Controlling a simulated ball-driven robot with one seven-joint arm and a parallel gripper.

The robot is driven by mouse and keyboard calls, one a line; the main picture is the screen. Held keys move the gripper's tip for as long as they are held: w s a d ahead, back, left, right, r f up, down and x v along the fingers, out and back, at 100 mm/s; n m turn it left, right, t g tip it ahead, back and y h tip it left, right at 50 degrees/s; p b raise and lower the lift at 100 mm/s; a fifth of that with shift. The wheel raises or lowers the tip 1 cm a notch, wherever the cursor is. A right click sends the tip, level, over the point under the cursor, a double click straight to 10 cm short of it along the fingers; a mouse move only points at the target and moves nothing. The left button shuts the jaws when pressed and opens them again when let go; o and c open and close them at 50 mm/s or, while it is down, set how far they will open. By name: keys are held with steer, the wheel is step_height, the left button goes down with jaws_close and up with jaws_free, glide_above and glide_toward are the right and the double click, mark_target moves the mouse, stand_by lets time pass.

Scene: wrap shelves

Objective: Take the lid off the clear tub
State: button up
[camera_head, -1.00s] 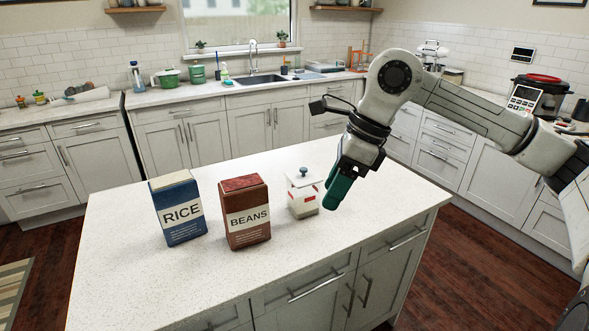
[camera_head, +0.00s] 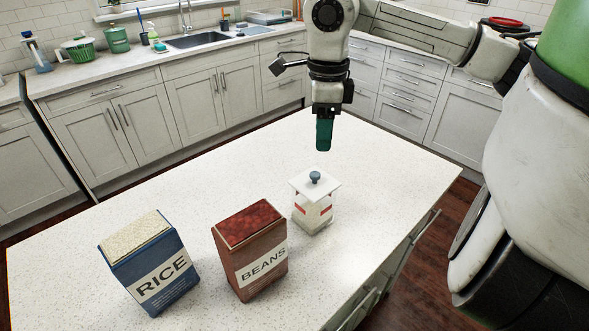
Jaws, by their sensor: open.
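The clear tub (camera_head: 313,219) stands upright on the island counter, with pale contents low inside and red marks on its side. Its square white lid (camera_head: 302,184) sits on top, with a round blue-grey knob (camera_head: 315,177) in the middle. My gripper (camera_head: 323,149) points down above and slightly behind the tub in the head view, apart from the knob. Its green fingers overlap from this side, so the gap between them is hidden. I see nothing held in it.
A brown beans box (camera_head: 262,267) stands just left of the tub, and a blue rice box (camera_head: 160,278) stands further left. The white island counter (camera_head: 400,170) is clear to the right of the tub and behind the boxes.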

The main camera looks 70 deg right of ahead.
steer(key=p, duration=0.1)
glide_above(315, 174)
steer(key=f, duration=0.5)
steer(key=shift+s+d+f, duration=0.1)
steer(key=shift+s+f, duration=0.1)
steer(key=shift+f, duration=0.1)
steer(key=shift+w+f+p, duration=0.2)
steer(key=shift+f+p, duration=1)
steer(key=shift+f, duration=1.4)
steer(key=shift+c, duration=0.3)
jaws_close()
